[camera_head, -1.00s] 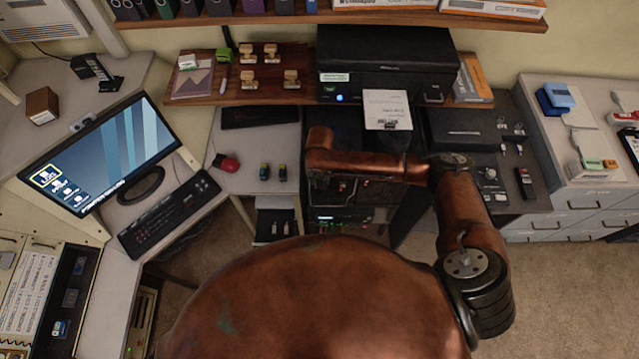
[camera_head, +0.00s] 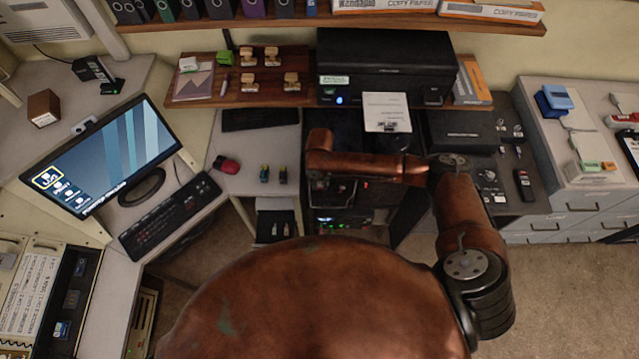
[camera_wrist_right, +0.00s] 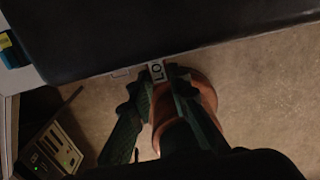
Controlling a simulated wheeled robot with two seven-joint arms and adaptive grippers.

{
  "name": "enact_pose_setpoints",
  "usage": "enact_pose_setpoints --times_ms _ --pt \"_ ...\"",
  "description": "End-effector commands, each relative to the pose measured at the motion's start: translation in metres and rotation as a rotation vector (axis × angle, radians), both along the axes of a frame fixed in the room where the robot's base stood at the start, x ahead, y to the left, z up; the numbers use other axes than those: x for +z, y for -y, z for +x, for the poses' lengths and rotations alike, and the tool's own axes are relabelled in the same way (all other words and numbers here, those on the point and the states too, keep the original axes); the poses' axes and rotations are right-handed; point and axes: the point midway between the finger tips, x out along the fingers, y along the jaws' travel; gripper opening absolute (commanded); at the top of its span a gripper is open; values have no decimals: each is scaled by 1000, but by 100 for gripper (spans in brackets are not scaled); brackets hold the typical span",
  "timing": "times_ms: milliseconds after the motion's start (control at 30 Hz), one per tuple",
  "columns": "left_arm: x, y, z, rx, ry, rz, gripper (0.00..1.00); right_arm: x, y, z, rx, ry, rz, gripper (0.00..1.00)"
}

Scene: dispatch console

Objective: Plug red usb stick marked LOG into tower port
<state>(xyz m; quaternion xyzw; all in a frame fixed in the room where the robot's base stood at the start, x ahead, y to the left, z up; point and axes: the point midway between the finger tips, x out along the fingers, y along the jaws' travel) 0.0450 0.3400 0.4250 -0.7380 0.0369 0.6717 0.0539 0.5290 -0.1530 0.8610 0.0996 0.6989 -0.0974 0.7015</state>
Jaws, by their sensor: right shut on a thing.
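In the right wrist view my right gripper (camera_wrist_right: 158,92) is shut on a small stick (camera_wrist_right: 157,71). The stick is held in the air, close to the edge of a dark desk top in that view. In the head view my right arm reaches over the front of a dark rack with green lights (camera_head: 340,222); the gripper is mostly hidden there. A beige box with small lights (camera_wrist_right: 48,148) is at lower left in the wrist view. I cannot make out a port. My left gripper is not in view.
A desk with a keyboard (camera_head: 170,212) and monitor (camera_head: 105,155) stands at left. Two small yellow-and-blue items (camera_head: 274,174) lie on the pale desk. A printer (camera_head: 385,66) is behind my arm. Small items lie on the dark desk (camera_head: 470,165) at right. Carpet is open at lower right.

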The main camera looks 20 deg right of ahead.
Motion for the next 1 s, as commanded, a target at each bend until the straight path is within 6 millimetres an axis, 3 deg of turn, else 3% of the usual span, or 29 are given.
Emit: enact_pose_setpoints --times_ms 1000 --pt "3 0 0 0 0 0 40 0 2 6 0 1 1 3"
